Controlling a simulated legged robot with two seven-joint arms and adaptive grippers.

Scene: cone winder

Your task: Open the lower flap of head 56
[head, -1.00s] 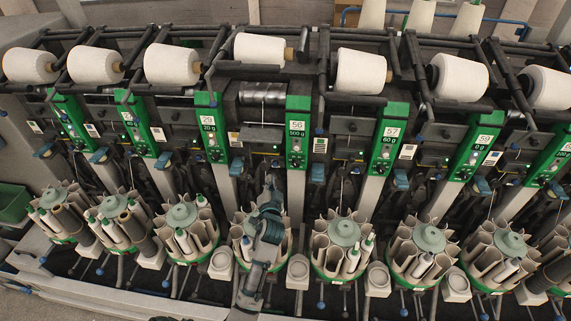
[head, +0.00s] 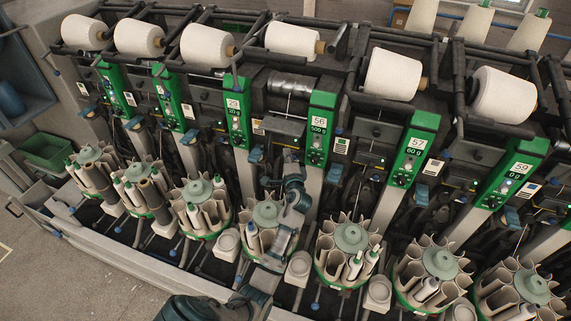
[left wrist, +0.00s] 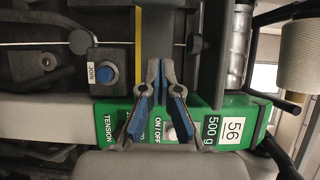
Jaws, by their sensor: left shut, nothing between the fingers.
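The panel also fills the lower part of the left wrist view (left wrist: 235,165), turned sideways. My left gripper (head: 291,157) is just left of and below this panel, in front of the dark mechanism. In the left wrist view, its blue-padded fingers (left wrist: 160,64) are shut and empty, their tips over the strip beside the panel. I cannot tell whether they touch anything. A blue JOIN button (left wrist: 107,74) is left of the tips. I cannot pick out the lower flap with certainty. My right gripper is not in view.
A bobbin magazine (head: 265,213) stands below head 56, partly behind my left arm. A yarn cone (head: 295,39) sits above. Open floor (head: 60,260) lies at the lower left.

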